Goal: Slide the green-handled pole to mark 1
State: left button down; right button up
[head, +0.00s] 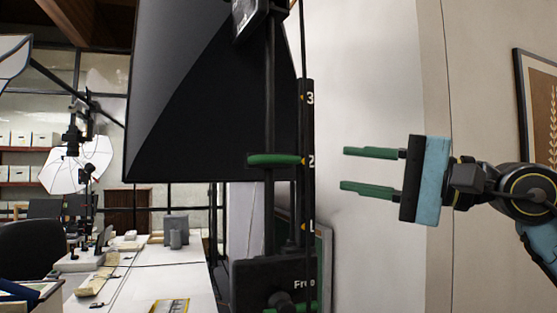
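The green handle (274,160) sits on a dark upright pole (270,110), level with mark 2. Beside the pole, a black scale strip (307,130) carries 3 at the top, 2 in the middle and a mark that looks like 1 (312,226) lower down. My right gripper (345,169) is open and empty. Its two green fingers point left toward the handle, with a clear gap between them and the strip. My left gripper is not in view.
A large black softbox (190,90) hangs left of the pole. A black box (275,283) with partly hidden lettering sits low on the pole. A white table (175,275) with small items stands at lower left. A framed picture (521,100) hangs on the right wall.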

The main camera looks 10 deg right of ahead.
aim_at(285, 159)
jog(key=p+x, duration=0.4)
jog(key=x, duration=0.8)
jog(key=shift+w+a, duration=0.3)
jog(key=shift+a, duration=0.25)
jog(key=shift+c, duration=0.4)
grip_shut()
